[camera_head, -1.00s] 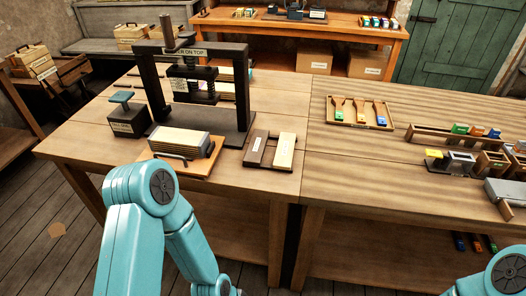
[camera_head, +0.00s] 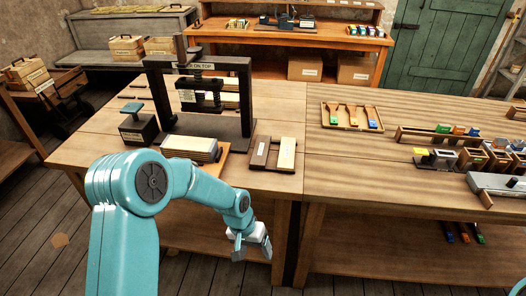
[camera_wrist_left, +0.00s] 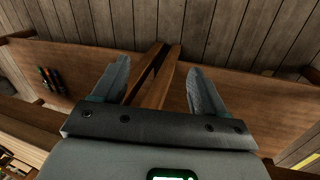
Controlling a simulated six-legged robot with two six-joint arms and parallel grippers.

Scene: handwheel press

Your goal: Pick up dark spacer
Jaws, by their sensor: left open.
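The dark spacer (camera_head: 260,152) lies on the table in front of the press, left of and beside a pale block (camera_head: 287,154). A small pale label shows on it. My left gripper (camera_head: 254,248) hangs in front of the table's front edge, below the tabletop and below the spacer. It is open and empty. In the left wrist view its two fingers (camera_wrist_left: 155,90) stand apart with table legs and a lower shelf behind them. The spacer does not show in the left wrist view. My right gripper is not in view.
A dark handwheel press (camera_head: 247,90) stands behind, with a stack of pale plates (camera_head: 192,145) on a wooden board before it. A small dark stand (camera_head: 138,125) is at left. A tray with colored tools (camera_head: 350,117) lies right. Clear tabletop (camera_head: 380,180) lies right of the spacer.

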